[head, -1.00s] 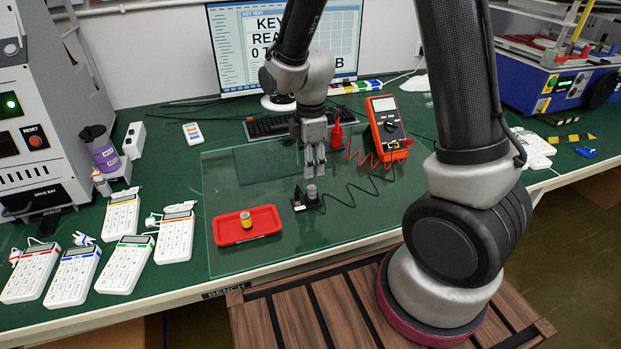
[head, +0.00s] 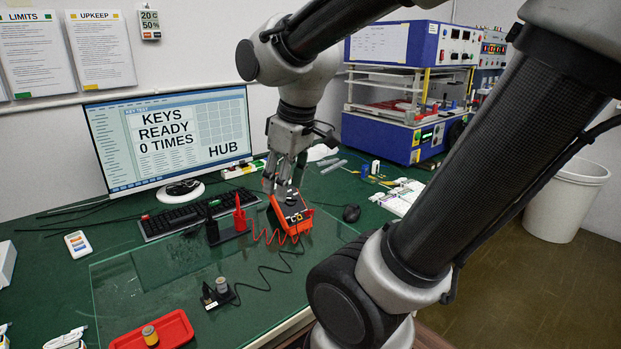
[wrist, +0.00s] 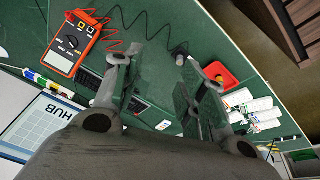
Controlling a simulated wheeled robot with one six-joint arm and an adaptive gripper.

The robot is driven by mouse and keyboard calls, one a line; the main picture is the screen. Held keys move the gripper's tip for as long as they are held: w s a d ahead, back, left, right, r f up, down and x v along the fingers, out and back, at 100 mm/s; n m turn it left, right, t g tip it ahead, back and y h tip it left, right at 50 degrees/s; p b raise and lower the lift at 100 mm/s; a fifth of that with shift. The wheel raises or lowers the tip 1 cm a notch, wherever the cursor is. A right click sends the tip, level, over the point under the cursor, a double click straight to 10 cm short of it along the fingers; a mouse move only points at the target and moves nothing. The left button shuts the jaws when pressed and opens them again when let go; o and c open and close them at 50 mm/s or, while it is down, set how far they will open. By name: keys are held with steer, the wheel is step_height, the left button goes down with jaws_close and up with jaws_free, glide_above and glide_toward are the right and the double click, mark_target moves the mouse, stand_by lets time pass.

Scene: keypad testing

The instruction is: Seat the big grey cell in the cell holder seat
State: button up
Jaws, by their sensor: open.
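The big grey cell (head: 221,285) stands upright on the small black cell holder (head: 222,299) on the glass mat. Its base is hard to make out, so I cannot tell how deep it sits in the seat. The holder also shows small and dark in the wrist view (wrist: 180,49). My gripper (head: 279,187) is open and empty, well away from the cell, beside the orange multimeter (head: 292,212) and partly overlapping it in the head view. In the wrist view my open fingers (wrist: 152,68) point out over the bench with nothing between them.
A red tray (head: 178,327) with a yellow-banded cell (head: 150,336) lies at the front. Red and black probes (head: 239,214) stand on a block near the keyboard (head: 165,221). A thin wire crosses the mat. The monitor (head: 170,140) stands behind.

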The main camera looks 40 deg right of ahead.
steer(key=s+d+r+m+t, duration=0.1)
steer(key=s+d+r+m, duration=0.1)
steer(key=s+m, duration=0.2)
steer(key=shift+s+d, duration=0.15)
steer(key=shift+s, duration=0.8)
steer(key=shift+o, duration=0.4)
stand_by(0.5)
